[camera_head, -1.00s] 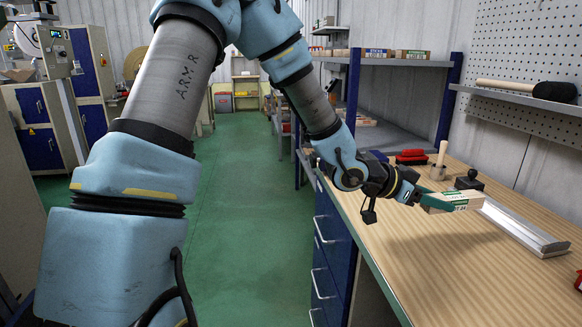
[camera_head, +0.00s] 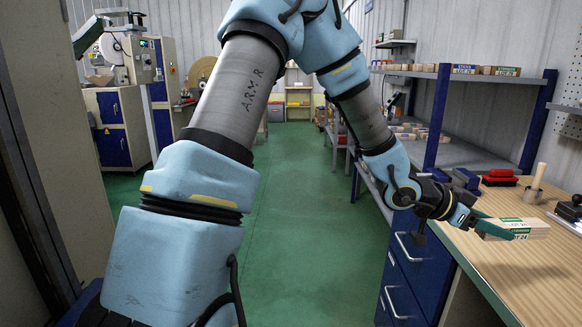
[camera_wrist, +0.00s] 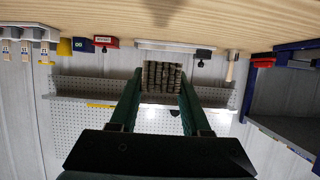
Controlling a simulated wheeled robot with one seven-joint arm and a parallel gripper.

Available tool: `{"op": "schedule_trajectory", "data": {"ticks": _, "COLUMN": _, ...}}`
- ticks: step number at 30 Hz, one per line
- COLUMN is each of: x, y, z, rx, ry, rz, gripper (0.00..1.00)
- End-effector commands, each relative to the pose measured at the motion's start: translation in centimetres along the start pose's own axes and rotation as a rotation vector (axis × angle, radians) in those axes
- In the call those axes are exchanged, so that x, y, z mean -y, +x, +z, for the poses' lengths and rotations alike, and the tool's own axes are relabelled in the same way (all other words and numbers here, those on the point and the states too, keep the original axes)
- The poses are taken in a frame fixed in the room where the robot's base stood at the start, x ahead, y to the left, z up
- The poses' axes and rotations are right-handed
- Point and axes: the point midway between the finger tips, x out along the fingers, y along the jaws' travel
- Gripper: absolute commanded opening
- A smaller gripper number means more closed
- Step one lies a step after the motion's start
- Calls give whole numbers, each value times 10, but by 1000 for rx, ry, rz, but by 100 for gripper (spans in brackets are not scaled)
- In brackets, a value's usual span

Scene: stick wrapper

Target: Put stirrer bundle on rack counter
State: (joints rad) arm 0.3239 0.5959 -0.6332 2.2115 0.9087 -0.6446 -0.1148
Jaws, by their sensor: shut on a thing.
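The stirrer bundle (camera_head: 528,231) is a pale wooden block of sticks with a green-and-white band printed with lot lettering. My gripper (camera_head: 492,229) is shut on it, its green fingers on the bundle's sides, and holds it above the wooden workbench (camera_head: 540,275). In the wrist view, the stick ends of the bundle (camera_wrist: 163,77) show between the two fingers (camera_wrist: 160,95). The rack (camera_head: 440,115) has blue posts and stands behind the bench. Its grey counter (camera_head: 465,157) shows a bare stretch, with several bundles (camera_head: 412,132) lying toward its far end.
The rack's upper shelf (camera_head: 425,73) carries more labelled bundles. Green floor (camera_head: 305,220) is open beside the blue drawers (camera_head: 405,265).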

Motion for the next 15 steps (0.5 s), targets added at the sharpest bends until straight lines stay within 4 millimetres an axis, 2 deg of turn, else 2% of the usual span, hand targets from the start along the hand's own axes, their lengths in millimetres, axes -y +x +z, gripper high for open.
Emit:
{"op": "schedule_trajectory", "data": {"ticks": 7, "x": 24, "y": -9, "z": 17, "rx": 1, "ry": -31, "rz": -75, "gripper": 0}}
{"op": "schedule_trajectory", "data": {"ticks": 15, "x": 67, "y": -28, "z": 51, "rx": 1, "ry": -93, "rz": -217, "gripper": 0}}
